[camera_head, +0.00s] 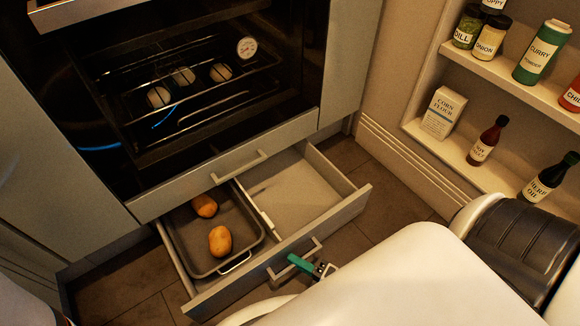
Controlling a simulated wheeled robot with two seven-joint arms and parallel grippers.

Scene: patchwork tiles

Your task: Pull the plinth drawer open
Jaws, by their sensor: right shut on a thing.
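The plinth drawer (345,213) stands pulled out low under the oven, and its inside shows. Its bar handle (296,258) is on the outer face of the drawer front. My right gripper (303,264), with green fingers, is shut on this handle; the rest of the hand is partly hidden by my white arm. The right part of the drawer looks empty. My left gripper is not in view.
Above the drawer is a grey panel with its own handle (239,168), under the dark oven (200,85) with several round items on its rack. At right, shelves (470,165) hold spice jars, bottles and a corn flour box (443,112). Tiled floor (135,285) shows around the drawer.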

